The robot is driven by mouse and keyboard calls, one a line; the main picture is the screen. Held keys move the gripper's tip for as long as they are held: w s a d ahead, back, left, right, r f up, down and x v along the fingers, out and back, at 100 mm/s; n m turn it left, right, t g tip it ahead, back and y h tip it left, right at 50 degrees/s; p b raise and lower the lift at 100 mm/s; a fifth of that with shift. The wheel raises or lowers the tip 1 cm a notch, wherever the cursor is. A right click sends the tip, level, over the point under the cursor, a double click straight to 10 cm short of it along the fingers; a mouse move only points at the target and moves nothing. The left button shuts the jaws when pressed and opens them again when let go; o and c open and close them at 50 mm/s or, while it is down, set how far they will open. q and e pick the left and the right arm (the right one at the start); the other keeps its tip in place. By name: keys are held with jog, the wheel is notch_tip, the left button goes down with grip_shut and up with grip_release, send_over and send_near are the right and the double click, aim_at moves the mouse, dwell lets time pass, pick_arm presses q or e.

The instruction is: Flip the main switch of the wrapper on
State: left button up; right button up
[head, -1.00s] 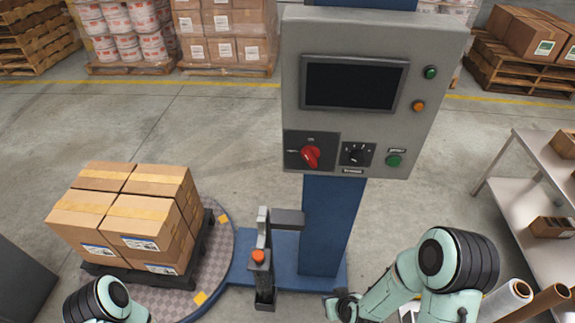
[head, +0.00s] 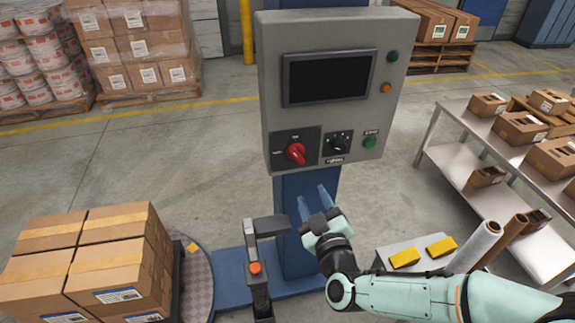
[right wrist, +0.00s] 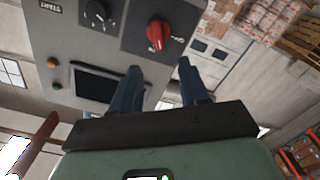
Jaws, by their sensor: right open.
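The wrapper's grey control box (head: 345,35) stands on a blue column, with a dark screen (head: 329,78) that is black. The red rotary main switch (head: 296,152) is on a dark plate at the lower left of the box. In the right wrist view the red switch (right wrist: 158,32) shows ahead of the fingertips. My right gripper (head: 313,196) is open and empty, below the box and a little below and right of the switch, apart from it. Its two blue fingers (right wrist: 160,82) point toward the panel. My left gripper is out of view.
A black selector knob (head: 337,143), a green button (head: 370,142) and two small lamps are on the panel. A post with an orange button (head: 255,268) stands below. Stacked cartons (head: 95,255) sit on the turntable at left. A shelf table (head: 440,125) with boxes is at right.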

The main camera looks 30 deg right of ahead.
aim_at(298, 159)
pick_arm(q)
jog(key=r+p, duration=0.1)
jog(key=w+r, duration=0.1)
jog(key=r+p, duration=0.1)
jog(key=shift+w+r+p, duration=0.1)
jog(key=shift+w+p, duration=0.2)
jog(key=shift+p, duration=0.05)
pick_arm(e)
jog(key=x, duration=1.3)
jog(key=shift+w+d, duration=0.15)
jog(key=shift+d, duration=0.1)
jog(key=shift+c, duration=0.3)
grip_shut()
